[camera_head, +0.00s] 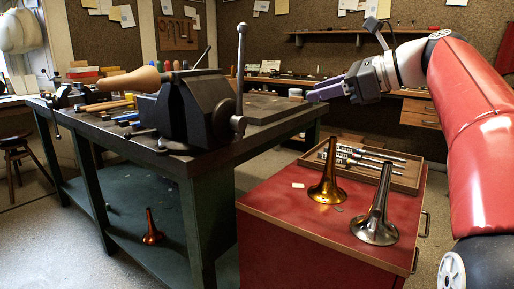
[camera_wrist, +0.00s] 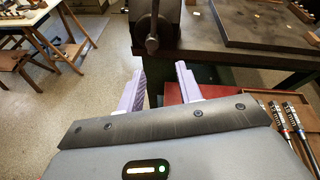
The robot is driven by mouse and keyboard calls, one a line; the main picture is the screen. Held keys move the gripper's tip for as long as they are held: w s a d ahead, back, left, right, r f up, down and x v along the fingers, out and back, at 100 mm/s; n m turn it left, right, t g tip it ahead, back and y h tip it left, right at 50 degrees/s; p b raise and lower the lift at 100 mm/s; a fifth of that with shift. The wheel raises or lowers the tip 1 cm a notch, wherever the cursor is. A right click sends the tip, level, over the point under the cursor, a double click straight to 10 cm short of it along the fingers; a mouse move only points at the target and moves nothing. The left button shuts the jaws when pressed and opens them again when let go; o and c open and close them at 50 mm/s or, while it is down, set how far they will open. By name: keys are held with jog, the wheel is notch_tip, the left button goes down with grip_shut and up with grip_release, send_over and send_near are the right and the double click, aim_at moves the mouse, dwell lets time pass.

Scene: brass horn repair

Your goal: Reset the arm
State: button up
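My gripper (camera_head: 327,91) is raised at the end of my red arm, above and behind the red cabinet and to the right of the workbench. In the wrist view its two pale purple fingers (camera_wrist: 158,88) stand apart with nothing between them. It touches nothing that I can see.
A workbench (camera_head: 190,163) with a black vise (camera_head: 190,108) stands at left. The red cabinet (camera_head: 300,222) holds a brass bell (camera_head: 326,185), a silver bell (camera_head: 376,220) and a tool tray (camera_head: 407,180). Another bell (camera_head: 151,230) stands on the bench's lower shelf.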

jog(key=s+f+n+h, duration=0.4)
jog(key=s+f+n, duration=0.3)
jog(key=f, duration=0.4)
jog(key=s+d+f+n+g+h, duration=0.1)
jog(key=s+f+n+h, duration=0.3)
jog(key=s+f+n, duration=0.3)
jog(key=s+d+f+n+h, duration=0.1)
jog(key=s+f+n+h, duration=0.2)
jog(key=s+f+n, duration=0.4)
jog(key=s+f, duration=0.4)
jog(key=f, duration=0.6)
jog(key=shift+s+f+n+g+h, duration=0.2)
jog(key=shift+n+g+h, duration=0.2)
